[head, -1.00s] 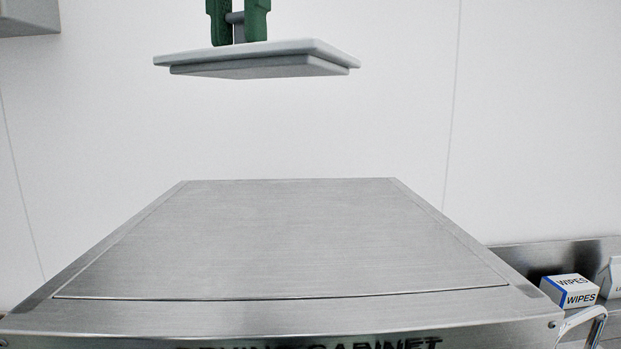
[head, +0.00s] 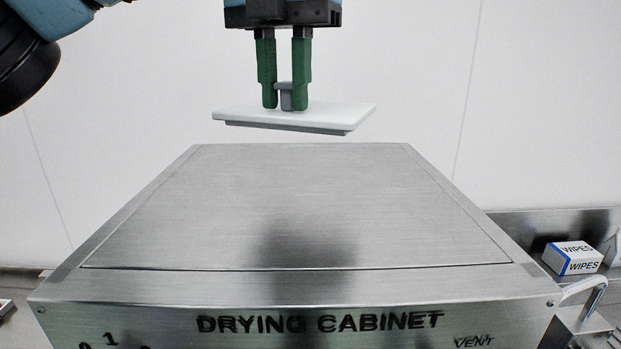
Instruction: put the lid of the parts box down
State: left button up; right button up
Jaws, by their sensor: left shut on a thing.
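The lid (head: 340,114) is a flat, light grey plate with a small grey handle on top, in the upper middle of the head view. My left gripper (head: 286,100) comes down from above with green fingers shut on the handle. The lid hangs nearly level, apart from the steel top of the drying cabinet (head: 200,225), above its far part. The parts box itself is not in view. My right gripper is not in view.
The cabinet top is bare and clear, with a dark blurred reflection in its middle. At the right, a box of wipes (head: 572,258) stands on a lower steel surface near a curved metal handle (head: 590,290). A white wall is behind.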

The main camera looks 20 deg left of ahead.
aim_at(284, 112)
pick_arm(q)
notch_tip(284, 112, down, 6)
jog(key=shift+w+a+r+b, duration=0.1)
jog(key=shift+a+r+b, duration=0.1)
jog(key=shift+b, duration=0.45)
jog(key=shift+f, duration=2.4)
jog(key=shift+d, duration=0.1)
jog(key=o, duration=1)
jog(key=shift+f, duration=0.1)
